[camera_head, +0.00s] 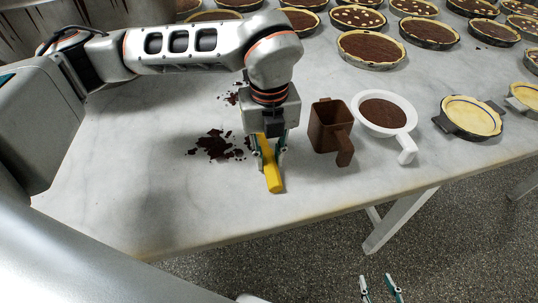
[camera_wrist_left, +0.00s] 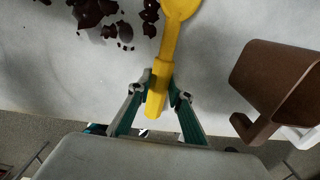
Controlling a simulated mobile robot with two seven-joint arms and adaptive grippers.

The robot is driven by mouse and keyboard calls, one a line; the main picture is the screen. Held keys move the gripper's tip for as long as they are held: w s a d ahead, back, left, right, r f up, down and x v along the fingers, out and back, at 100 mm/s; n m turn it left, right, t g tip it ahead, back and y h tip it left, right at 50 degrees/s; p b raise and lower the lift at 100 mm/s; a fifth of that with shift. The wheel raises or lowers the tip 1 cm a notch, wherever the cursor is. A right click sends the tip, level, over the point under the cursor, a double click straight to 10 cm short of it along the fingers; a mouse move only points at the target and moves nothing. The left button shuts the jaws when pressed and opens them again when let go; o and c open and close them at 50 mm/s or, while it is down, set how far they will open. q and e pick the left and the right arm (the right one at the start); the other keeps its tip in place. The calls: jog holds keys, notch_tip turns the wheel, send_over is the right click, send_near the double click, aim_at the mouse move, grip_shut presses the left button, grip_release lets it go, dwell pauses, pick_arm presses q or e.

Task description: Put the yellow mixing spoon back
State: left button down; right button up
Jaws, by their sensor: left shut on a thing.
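The yellow mixing spoon (camera_head: 273,178) is at the front of the marble table, its handle end pointing to the table's front edge. My left gripper (camera_head: 267,158) comes down over it from above and is shut on its handle. In the left wrist view the yellow spoon (camera_wrist_left: 170,55) runs up from between the fingertips of my left gripper (camera_wrist_left: 160,88), its wider end cut off by the top edge. I cannot tell whether the spoon touches the table. My right gripper (camera_head: 380,288) shows only its fingertips, apart and empty, over the floor at the bottom.
Dark chocolate pieces (camera_head: 218,146) lie left of the gripper. A brown square jug (camera_head: 330,128) stands close on the right, then a white handled bowl (camera_head: 408,146) of dark filling and an empty tart crust (camera_head: 470,116). Filled tarts (camera_head: 370,48) line the back. The table's left front is clear.

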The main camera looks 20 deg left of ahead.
aim_at(273, 157)
pick_arm(q)
jog(key=shift+f, duration=0.1)
jog(key=c, duration=1.8)
grip_release()
jog(key=shift+c, duration=0.2)
jog(key=shift+f, duration=0.1)
jog(key=r, duration=0.7)
jog(key=shift+w+d, duration=0.3)
jog(key=shift+w, duration=0.1)
jog(key=shift+r, duration=0.45)
